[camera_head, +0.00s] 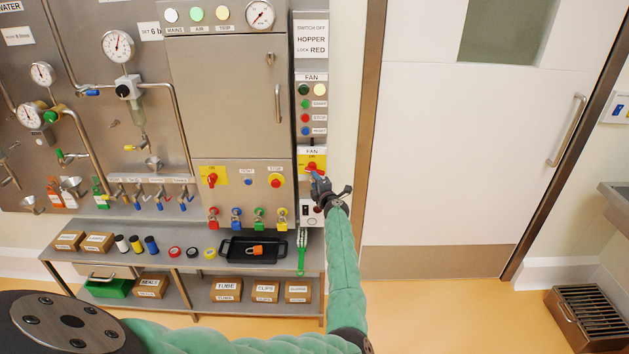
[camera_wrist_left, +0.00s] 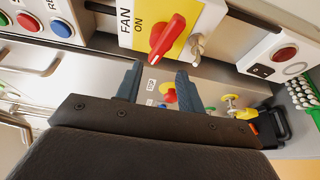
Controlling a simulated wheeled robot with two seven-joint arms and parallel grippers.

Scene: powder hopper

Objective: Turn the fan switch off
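The fan switch (camera_head: 311,167) is a red rotary handle on a yellow plate under a FAN label, on the narrow panel right of the steel cabinet. In the left wrist view, the red handle (camera_wrist_left: 167,38) sits slanted on its plate, with the word ON beside it. My left gripper (camera_head: 318,184) is just below the switch in the head view and hides part of the plate's lower area. In the left wrist view my left gripper (camera_wrist_left: 157,82) has its fingers apart with nothing between them. The handle is beyond the fingertips, apparently untouched. My right gripper is not in view.
A metal hasp-like piece (camera_wrist_left: 197,47) sits beside the handle. Fan push buttons (camera_head: 304,117) are above the switch. Another red switch on yellow (camera_head: 212,177) and a red stop button (camera_head: 276,180) are to the left. A black tray (camera_head: 228,257) holds an orange padlock (camera_head: 254,250).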

